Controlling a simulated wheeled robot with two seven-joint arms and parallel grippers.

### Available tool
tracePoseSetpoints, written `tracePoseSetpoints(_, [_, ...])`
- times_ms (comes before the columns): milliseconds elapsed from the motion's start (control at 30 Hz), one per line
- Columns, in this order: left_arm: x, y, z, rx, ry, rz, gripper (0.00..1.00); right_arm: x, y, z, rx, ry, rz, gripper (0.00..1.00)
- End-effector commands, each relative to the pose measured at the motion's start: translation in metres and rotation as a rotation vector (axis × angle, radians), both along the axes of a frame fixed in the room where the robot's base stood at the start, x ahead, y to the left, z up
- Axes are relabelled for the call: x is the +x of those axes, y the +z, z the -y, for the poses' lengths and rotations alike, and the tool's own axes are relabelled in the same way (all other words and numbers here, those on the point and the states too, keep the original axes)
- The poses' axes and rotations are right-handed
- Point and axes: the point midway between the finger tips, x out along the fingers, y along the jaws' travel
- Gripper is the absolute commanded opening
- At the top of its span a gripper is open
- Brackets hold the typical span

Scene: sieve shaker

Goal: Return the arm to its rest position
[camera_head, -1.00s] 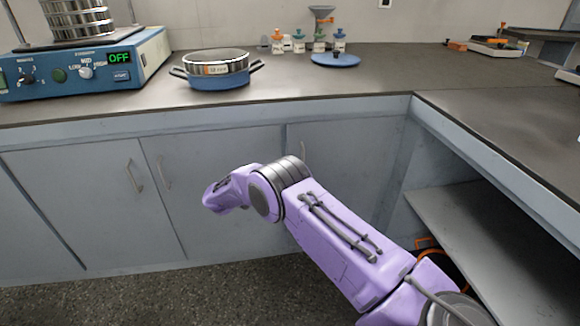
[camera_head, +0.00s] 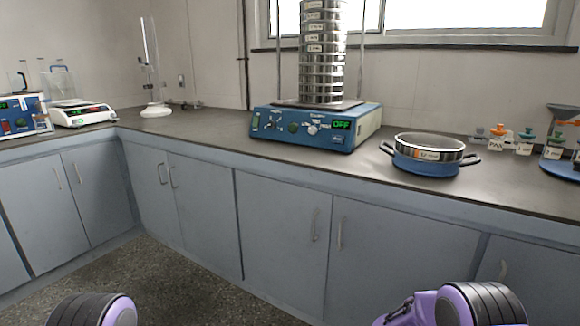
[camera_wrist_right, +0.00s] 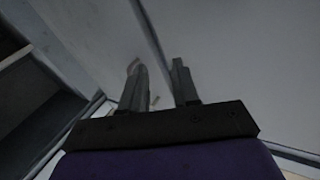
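In the head view, parts of my two purple arms with dark ringed joints show at the bottom left and bottom right, low in front of the cabinets. Neither gripper is visible there. In the right wrist view my right gripper (camera_wrist_right: 160,88) has its two fingers apart with nothing between them. Grey cabinet doors (camera_wrist_right: 225,60) lie beyond it. The blue sieve shaker (camera_head: 315,128) stands on the counter, its display reading OFF, with a tall stack of metal sieves (camera_head: 322,60) on it.
A metal sieve in a blue two-handled pan (camera_head: 428,160) sits right of the shaker. A white balance (camera_head: 80,113) stands far left. The counter edge runs above closed cabinets (camera_head: 285,235); the floor is clear.

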Motion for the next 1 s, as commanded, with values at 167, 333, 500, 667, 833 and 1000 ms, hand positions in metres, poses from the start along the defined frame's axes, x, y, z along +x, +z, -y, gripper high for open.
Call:
tracePoseSetpoints(167, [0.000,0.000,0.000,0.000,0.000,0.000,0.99,-0.077,-0.106,-0.043,0.222,0.336,-0.229,0.30])
tracePoseSetpoints(333, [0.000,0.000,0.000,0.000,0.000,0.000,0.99,-0.194,-0.172,-0.084,0.495,0.486,-0.501,0.30])
tracePoseSetpoints(500, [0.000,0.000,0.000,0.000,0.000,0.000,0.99,-0.296,-0.190,-0.109,0.675,0.529,-0.729,0.30])
tracePoseSetpoints(667, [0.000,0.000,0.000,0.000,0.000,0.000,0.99,-0.379,-0.182,-0.123,0.769,0.546,-0.929,0.30])
tracePoseSetpoints(833, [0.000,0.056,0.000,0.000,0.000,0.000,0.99,-0.396,-0.123,-0.122,0.778,0.535,-0.964,0.30])
tracePoseSetpoints(1000, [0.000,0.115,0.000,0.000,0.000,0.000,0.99,-0.395,-0.064,-0.122,0.777,0.533,-0.963,0.30])
